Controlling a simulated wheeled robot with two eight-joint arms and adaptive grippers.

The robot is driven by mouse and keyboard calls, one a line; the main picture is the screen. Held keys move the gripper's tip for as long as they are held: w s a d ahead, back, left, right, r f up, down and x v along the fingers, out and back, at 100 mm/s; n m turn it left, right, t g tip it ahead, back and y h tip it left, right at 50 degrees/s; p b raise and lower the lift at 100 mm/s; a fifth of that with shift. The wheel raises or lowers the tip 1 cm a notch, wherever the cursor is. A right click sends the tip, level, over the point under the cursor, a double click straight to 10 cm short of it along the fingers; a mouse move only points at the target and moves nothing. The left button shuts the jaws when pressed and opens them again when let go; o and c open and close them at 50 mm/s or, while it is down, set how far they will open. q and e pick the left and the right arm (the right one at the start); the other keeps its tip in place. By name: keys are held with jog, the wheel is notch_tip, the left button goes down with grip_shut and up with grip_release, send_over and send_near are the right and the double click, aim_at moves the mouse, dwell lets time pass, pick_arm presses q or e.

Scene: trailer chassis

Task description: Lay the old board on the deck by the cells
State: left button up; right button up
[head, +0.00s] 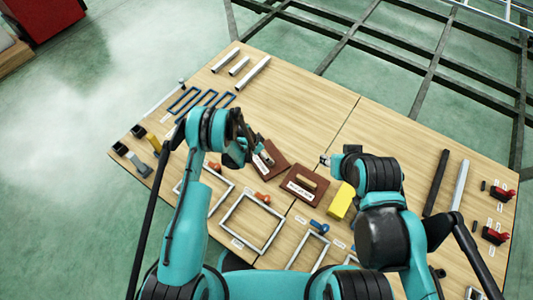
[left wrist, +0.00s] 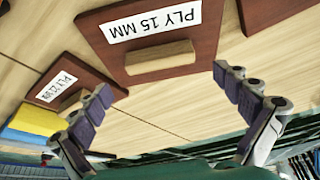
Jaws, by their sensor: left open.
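Brown boards with white labels and pale wooden handles lie on the wooden table (head: 320,105). In the head view one board (head: 305,184) is at the middle and another (head: 272,160) is partly behind my left gripper (head: 247,150). In the left wrist view a board labelled "PLY 15 MM" (left wrist: 125,50) has its handle (left wrist: 160,57) in front of my open, empty left gripper (left wrist: 162,80). A smaller-looking labelled board (left wrist: 85,75) is at left and a third brown one (left wrist: 270,12) at upper right. My right gripper (head: 325,160) is small and partly hidden. I cannot identify the old board or cells.
A yellow block (head: 341,200) lies beside the middle board. Pale frames (head: 252,222) lie in front, blue frames (head: 205,100) and metal bars (head: 252,73) at left. Dark and pale bars (head: 436,183) and red tools (head: 495,235) are at right. Dark chassis beams (head: 432,70) stand behind.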

pick_arm(q)
jog(key=s+a+r+n+t+y+p, duration=0.1)
jog(key=s+a+r+n, duration=0.15)
jog(key=r, duration=0.95)
jog(key=s+a+r+n, duration=0.1)
jog(key=s+a+r, duration=0.15)
jog(key=r, duration=0.85)
jog(key=s+a+r+n+t+y+p, duration=0.15)
jog(key=a+r, duration=0.25)
jog(key=r, duration=0.8)
jog(key=s+a+r+n, duration=0.2)
jog(key=s+r, duration=0.1)
jog(key=s, duration=0.4)
jog(key=s+a+r+n+t+y, duration=0.1)
jog(key=s+a+r+n, duration=0.1)
jog(key=s, duration=0.5)
jog(key=s+a+r+n+t, duration=0.1)
jog(key=s+a+r+n, duration=0.1)
jog(key=s, duration=0.5)
notch_tip(320, 180, up, 3)
jog(key=shift+a+f+b, duration=0.1)
jog(key=shift+a+b, duration=0.35)
jog(key=shift+a, duration=0.05)
